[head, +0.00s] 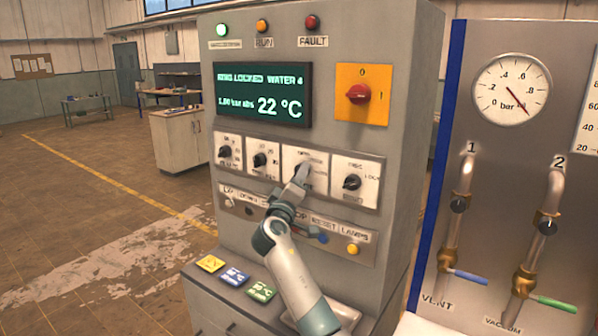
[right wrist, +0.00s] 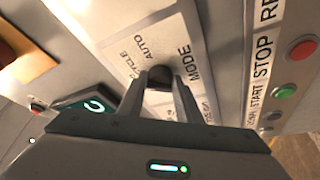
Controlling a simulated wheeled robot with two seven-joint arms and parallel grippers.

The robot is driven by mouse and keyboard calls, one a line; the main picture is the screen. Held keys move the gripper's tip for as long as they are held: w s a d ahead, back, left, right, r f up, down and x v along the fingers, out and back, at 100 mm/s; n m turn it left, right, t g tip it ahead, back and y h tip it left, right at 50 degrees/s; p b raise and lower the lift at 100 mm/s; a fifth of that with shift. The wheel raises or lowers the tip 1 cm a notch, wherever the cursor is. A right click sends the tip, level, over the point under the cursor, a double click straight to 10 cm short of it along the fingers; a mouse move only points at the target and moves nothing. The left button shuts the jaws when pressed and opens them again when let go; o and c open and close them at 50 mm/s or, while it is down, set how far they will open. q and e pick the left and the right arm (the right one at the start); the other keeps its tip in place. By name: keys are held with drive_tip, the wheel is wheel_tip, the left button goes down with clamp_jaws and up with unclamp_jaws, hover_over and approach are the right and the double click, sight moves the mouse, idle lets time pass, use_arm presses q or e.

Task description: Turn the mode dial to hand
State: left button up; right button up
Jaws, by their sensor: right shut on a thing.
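The mode dial (right wrist: 160,74) is a small dark knob on a white plate with the words MODE, AUTO and CYCLE in the right wrist view. In the head view its plate (head: 318,158) is the third of a row on the grey control cabinet, and my gripper partly hides the knob. My right gripper (head: 301,172) is at the knob, with its two fingers shut on it, one on each side, in the right wrist view (right wrist: 160,92). The hand label cannot be read, and which mark the knob points to is unclear. My left gripper is not in view.
Other black dials (head: 260,160) sit beside the mode dial. Below is a button row with a yellow button (head: 352,249). A red rotary switch (head: 358,93) on yellow and a green-lit display (head: 263,95) are above. A pipe panel with a gauge (head: 512,88) stands right.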

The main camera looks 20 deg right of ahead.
drive_tip(key=shift+r+n+g+y+p, duration=0.15)
drive_tip(key=shift+n+g+y+p, duration=0.35)
drive_tip(key=shift+n+p, duration=1)
drive_tip(key=shift+r+n+g+y+p, duration=0.2)
drive_tip(key=shift+n+y+p, duration=0.65)
drive_tip(key=shift+n, duration=1.15)
drive_tip(key=o, duration=1)
drive_tip(key=shift+o, duration=0.2)
drive_tip(key=shift+h, duration=0.25)
drive_tip(key=shift+s, duration=0.2)
